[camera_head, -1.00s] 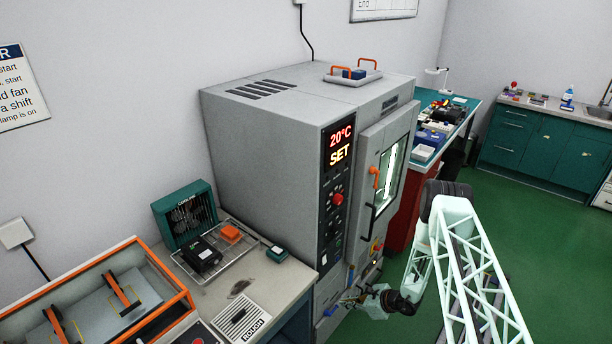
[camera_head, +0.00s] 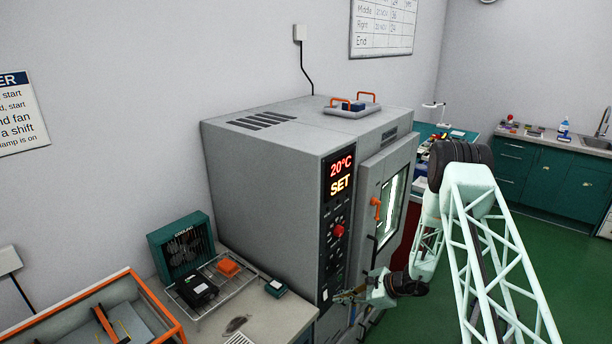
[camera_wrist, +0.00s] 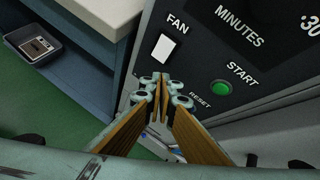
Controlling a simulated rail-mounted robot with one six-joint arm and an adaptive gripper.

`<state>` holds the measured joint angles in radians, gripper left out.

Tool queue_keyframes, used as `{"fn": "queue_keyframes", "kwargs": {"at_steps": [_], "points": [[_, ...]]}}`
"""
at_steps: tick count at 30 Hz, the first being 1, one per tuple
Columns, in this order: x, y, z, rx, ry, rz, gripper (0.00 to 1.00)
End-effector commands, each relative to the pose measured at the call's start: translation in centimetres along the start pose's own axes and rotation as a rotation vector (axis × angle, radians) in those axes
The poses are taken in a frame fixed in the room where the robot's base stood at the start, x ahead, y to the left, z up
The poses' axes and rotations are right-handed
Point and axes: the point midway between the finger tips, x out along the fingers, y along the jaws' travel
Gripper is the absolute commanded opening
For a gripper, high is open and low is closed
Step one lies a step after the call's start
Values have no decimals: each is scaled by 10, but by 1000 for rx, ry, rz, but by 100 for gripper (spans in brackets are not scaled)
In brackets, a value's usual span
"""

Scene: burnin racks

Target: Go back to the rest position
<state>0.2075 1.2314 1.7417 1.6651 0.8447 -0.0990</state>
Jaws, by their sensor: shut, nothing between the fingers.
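My gripper (camera_head: 343,297) is in front of the lower control panel of the grey oven (camera_head: 262,180), whose display reads 20°C and SET. In the wrist view my gripper (camera_wrist: 160,80) is shut and empty, its fingertips together. Behind the fingertips are a white FAN switch (camera_wrist: 163,47) and a green START button (camera_wrist: 221,89). I cannot tell whether the fingertips touch the panel. My arm reaches in from the right in the head view.
At left, a bench (camera_head: 285,313) carries a wire rack (camera_head: 232,286), a green fan unit (camera_head: 182,246) and an orange-framed box (camera_head: 150,300). Green floor (camera_head: 555,265) is open at right.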

Motion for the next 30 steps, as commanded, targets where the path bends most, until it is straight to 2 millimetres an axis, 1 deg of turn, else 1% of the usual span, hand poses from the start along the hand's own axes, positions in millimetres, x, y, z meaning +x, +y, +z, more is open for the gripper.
{"fn": "queue_keyframes", "kwargs": {"at_steps": [3,14,20,30], "points": [[-12,-4,21,-42,-5,13,0],[-50,-10,81,-167,-16,55,0],[-73,-8,114,-240,-20,81,0],[-112,1,166,-364,-20,125,0]]}}
